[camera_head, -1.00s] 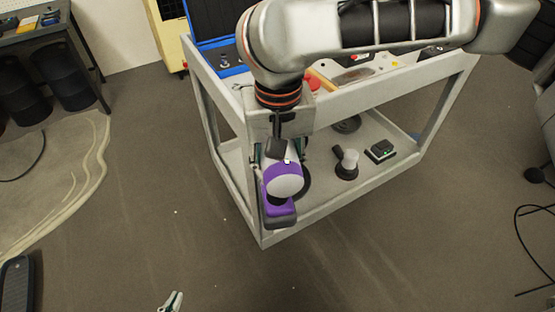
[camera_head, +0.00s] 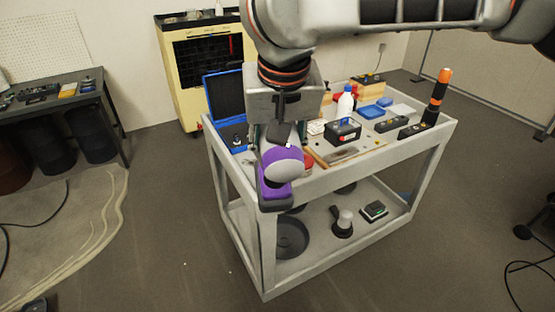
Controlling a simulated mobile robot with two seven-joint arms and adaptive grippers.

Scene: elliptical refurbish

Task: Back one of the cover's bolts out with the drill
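My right gripper (camera_head: 277,142) hangs from the arm that comes in at the upper right. It is shut on the purple and white drill (camera_head: 282,170), which is held in front of the cart's near left corner. The drill hides part of the cart, and its bit cannot be made out. My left gripper is not in view. I cannot pick out a cover or any bolts in this view.
The grey cart (camera_head: 345,262) carries an open blue case (camera_head: 224,97), a white bottle (camera_head: 345,103), black boxes and an orange-topped tool (camera_head: 438,92). A yellow cabinet (camera_head: 170,75) stands behind, a dark workbench (camera_head: 60,110) at left.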

